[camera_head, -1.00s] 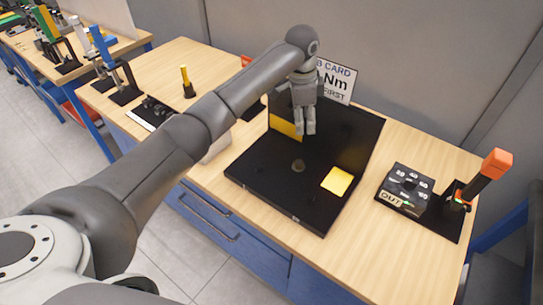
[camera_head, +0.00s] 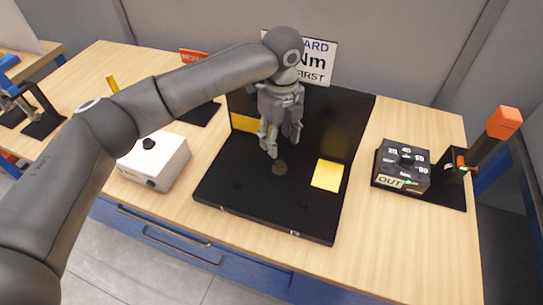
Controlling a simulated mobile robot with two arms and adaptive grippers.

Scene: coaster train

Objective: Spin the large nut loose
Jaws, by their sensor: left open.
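My left gripper (camera_head: 282,146) points down, open, with its fingers spread and nothing visible between them. It hangs over the black fixture (camera_head: 265,204), in front of the fixture's upright back panel. A small, dull, round brownish spot (camera_head: 280,168) lies on the fixture's base, just in front of the fingertips in the picture. It is too small and dark to tell whether it is the large nut or a hole. No other nut can be made out. My right gripper is not in view.
A yellow square (camera_head: 327,174) is on the fixture's base. A white box with a black knob (camera_head: 155,162) stands left. A dark dial box (camera_head: 404,166) and an orange-topped tool (camera_head: 504,123) stand right. A printed card (camera_head: 316,60) is behind. Front right wood is clear.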

